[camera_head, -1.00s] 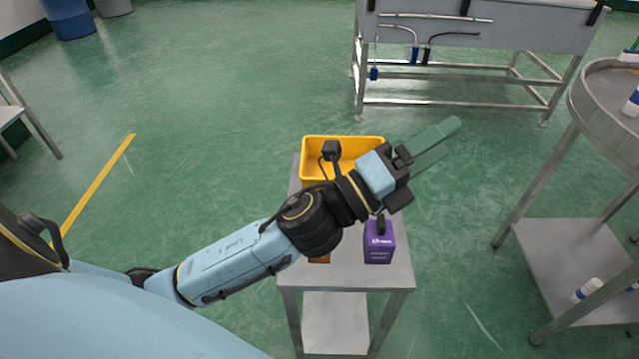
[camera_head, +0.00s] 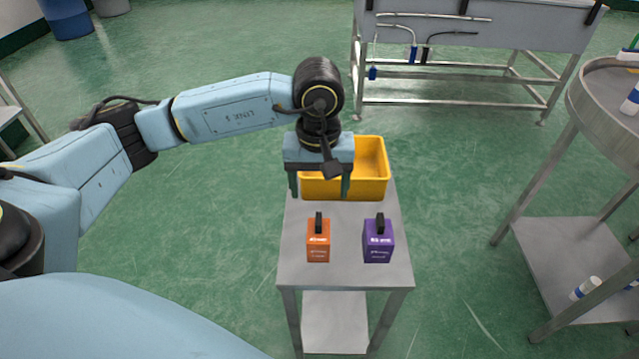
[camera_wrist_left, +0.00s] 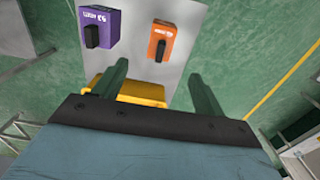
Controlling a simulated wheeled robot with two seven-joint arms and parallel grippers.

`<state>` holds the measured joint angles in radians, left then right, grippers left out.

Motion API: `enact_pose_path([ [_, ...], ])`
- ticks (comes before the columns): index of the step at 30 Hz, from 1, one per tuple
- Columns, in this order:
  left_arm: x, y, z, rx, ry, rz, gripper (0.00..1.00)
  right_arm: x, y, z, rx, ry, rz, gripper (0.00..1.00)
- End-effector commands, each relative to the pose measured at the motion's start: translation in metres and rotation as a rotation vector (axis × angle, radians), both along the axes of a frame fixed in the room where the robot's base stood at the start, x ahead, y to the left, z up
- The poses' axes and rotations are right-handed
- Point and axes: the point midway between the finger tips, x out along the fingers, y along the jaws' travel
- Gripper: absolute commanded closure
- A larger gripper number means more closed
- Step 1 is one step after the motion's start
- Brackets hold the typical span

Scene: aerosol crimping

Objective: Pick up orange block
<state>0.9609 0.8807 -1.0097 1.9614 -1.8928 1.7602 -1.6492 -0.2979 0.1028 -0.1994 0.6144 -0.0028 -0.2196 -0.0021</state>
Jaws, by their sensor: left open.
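The orange block (camera_head: 318,243) stands on the left side of a small metal table, with a black handle on top. It also shows in the left wrist view (camera_wrist_left: 161,39), ahead of the fingers. My left gripper (camera_head: 320,194) is open and empty, pointing down over the table. It is behind the orange block in the head view, apart from it. In the wrist view its two green fingers (camera_wrist_left: 160,85) are spread wide. My right gripper is not in view.
A purple block (camera_head: 378,243) with a black handle stands right of the orange one. A yellow bin (camera_head: 372,172) sits at the table's back, partly behind my gripper. The table (camera_head: 346,273) is bare in front. A round metal stand (camera_head: 590,100) is at the right.

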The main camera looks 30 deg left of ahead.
Motion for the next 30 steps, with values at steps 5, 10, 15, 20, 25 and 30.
enact_pose_path([
  [5, -0.001, 0.003, -0.018, 0.014, 0.006, -0.002, 0.29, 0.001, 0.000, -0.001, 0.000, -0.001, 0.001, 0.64],
  [10, -0.001, 0.002, -0.051, 0.012, 0.006, -0.001, 0.29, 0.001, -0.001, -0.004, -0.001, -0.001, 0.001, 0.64],
  [15, -0.002, 0.002, -0.085, 0.010, 0.006, -0.002, 0.29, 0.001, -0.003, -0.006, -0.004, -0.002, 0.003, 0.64],
  [20, -0.001, 0.002, -0.110, 0.010, 0.005, -0.001, 0.29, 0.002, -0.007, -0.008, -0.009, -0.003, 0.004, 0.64],
  [25, -0.001, 0.002, -0.127, 0.010, 0.004, -0.002, 0.29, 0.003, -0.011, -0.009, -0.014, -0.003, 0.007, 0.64],
  [30, -0.001, 0.002, -0.133, 0.009, 0.003, -0.001, 0.29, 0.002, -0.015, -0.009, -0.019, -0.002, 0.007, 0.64],
])
